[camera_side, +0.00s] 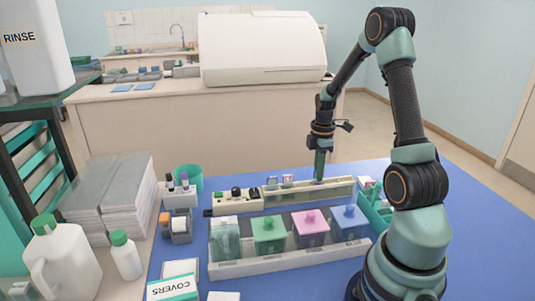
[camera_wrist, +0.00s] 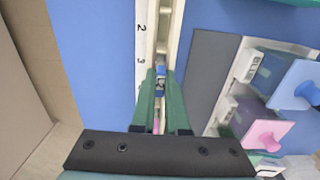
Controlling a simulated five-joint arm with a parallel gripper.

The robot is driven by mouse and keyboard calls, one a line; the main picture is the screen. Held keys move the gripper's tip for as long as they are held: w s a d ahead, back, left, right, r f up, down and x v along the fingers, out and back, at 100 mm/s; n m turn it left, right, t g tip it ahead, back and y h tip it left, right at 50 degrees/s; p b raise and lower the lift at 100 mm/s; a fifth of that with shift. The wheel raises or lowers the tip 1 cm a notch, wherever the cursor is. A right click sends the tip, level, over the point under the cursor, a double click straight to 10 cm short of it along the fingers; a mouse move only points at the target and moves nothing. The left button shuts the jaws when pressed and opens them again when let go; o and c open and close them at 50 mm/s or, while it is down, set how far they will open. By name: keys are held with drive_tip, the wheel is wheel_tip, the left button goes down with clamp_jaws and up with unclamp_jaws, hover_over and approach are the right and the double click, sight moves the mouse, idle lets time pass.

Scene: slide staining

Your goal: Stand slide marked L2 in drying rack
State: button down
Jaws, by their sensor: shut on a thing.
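My gripper (camera_side: 320,174) points down over the right part of a long pale rack (camera_side: 341,188). In the wrist view my gripper (camera_wrist: 160,76) is shut on a thin slide, seen nearly edge-on. In the wrist view the numbers 2 and 3 show on the rack's edge (camera_wrist: 141,42). Two slides (camera_side: 279,181) stand upright toward the rack's left part. Whether the held slide touches the rack is hidden by the fingers.
A white tray (camera_side: 292,263) with a clear jar and green, pink and blue lidded jars stands in front of the rack. A teal holder (camera_side: 376,214) is at the right, near my arm's base. Bottles and paper stacks (camera_side: 110,195) fill the left. Blue mat is free behind the rack.

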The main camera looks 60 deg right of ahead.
drive_tip(key=shift+f, duration=0.3)
drive_tip(key=c, duration=0.8)
unclamp_jaws()
drive_tip(key=shift+c, duration=0.2)
wheel_tip(320, 180, up, 12)
drive_tip(key=a+r+m+t, duration=0.2)
drive_tip(key=a+r+m, duration=0.1)
drive_tip(key=a, duration=1.1)
drive_tip(key=a+r+m+t, duration=0.3)
drive_tip(key=a+m, duration=0.3)
drive_tip(key=a, duration=0.8)
drive_tip(key=shift+s+r+t, duration=0.3)
drive_tip(key=shift+s+r, duration=0.05)
